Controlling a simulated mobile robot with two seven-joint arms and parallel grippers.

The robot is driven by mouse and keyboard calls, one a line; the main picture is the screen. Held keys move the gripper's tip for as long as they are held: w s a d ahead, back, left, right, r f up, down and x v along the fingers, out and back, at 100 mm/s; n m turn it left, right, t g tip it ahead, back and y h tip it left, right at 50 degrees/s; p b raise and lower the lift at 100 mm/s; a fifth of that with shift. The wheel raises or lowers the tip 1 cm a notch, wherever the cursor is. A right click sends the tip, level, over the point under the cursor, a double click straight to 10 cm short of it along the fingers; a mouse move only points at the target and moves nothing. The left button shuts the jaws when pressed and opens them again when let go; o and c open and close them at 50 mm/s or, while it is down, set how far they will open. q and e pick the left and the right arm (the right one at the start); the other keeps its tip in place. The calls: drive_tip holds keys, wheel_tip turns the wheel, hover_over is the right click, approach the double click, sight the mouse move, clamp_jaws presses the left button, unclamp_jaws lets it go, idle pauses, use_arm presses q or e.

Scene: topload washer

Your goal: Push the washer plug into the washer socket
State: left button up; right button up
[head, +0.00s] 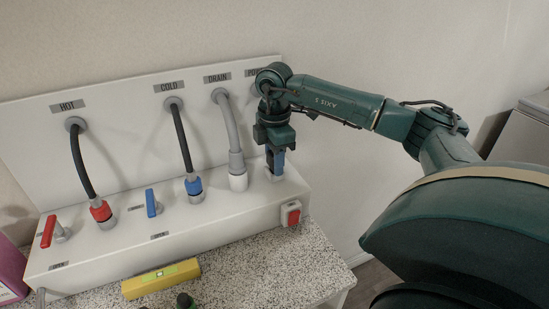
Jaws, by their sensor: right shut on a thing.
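My right gripper (275,160) points down at the right end of the white washer connection box, under a label that my arm partly hides. It is shut on the washer plug, which is mostly hidden between the fingers. A small pale block (275,176) sits directly below the fingertips on the box top; it appears to be the socket area. I cannot tell how deep the plug sits in it, or whether they touch. My left gripper is not in view.
Beside the gripper stands the grey drain hose (234,130). Further left are the cold hose (182,140), hot hose (82,165) and blue and red valve levers. A red switch (291,213) is on the box front. A yellow level (161,279) lies on the speckled counter (265,265).

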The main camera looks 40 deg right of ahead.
drive_tip(key=o, duration=1.1)
wheel_tip(320, 180, up, 13)
drive_tip(key=shift+r+p, duration=0.1)
drive_tip(key=shift+p, duration=0.25)
